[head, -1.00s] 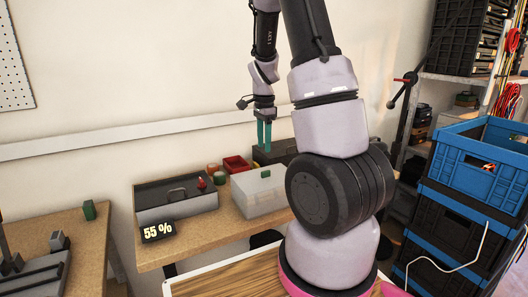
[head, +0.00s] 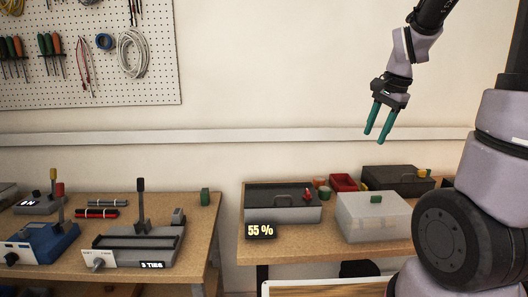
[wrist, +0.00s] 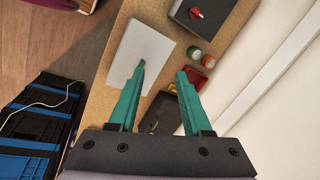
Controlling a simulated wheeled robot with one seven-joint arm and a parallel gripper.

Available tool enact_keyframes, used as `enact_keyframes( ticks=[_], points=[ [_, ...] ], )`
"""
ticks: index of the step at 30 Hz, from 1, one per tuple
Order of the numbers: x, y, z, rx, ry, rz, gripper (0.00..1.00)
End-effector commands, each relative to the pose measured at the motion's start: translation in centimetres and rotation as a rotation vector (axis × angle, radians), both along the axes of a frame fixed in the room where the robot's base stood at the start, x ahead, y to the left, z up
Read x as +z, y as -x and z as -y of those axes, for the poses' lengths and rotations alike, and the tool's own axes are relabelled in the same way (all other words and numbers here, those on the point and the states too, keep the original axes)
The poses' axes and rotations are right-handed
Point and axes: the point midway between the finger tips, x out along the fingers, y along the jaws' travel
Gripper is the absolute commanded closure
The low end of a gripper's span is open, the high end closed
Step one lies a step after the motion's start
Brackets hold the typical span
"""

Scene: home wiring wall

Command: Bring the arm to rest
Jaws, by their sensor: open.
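My gripper (head: 379,136) hangs in the air in the upper right of the head view, its two teal fingers pointing down and apart. It is open with nothing between the fingers. It is above and clear of the right-hand table (head: 310,243). In the wrist view the open fingers (wrist: 160,82) show over that table, with the white translucent box (wrist: 138,50) beyond the left finger. My arm's larger links fill the right edge of the head view.
The right table holds a grey box (head: 283,204) with a "55 %" display (head: 261,230), the translucent box (head: 375,217), a red bin (head: 343,182) and a dark case (head: 397,180). The left table holds lever devices (head: 138,240). A pegboard (head: 90,75) hangs above. Blue crates (wrist: 40,120) stand nearby.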

Motion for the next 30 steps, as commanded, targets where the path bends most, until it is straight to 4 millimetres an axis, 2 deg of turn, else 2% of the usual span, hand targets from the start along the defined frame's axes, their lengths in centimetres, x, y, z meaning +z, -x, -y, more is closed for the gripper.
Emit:
enact_keyframes(
  ticks=[1,6,9,15,21,30],
  points=[
    [1.9,1.2,-0.8,0.060,0.003,0.052,0.51],
    [6.4,5.6,-3.2,0.278,0.050,0.205,0.51],
    [8.4,8.4,-4.4,0.400,0.098,0.291,0.51],
    [10.4,12.8,-6.2,0.585,0.202,0.417,0.51],
    [10.9,14.5,-6.8,0.657,0.252,0.461,0.51],
    [10.9,14.5,-6.8,0.658,0.254,0.462,0.51]
  ],
)
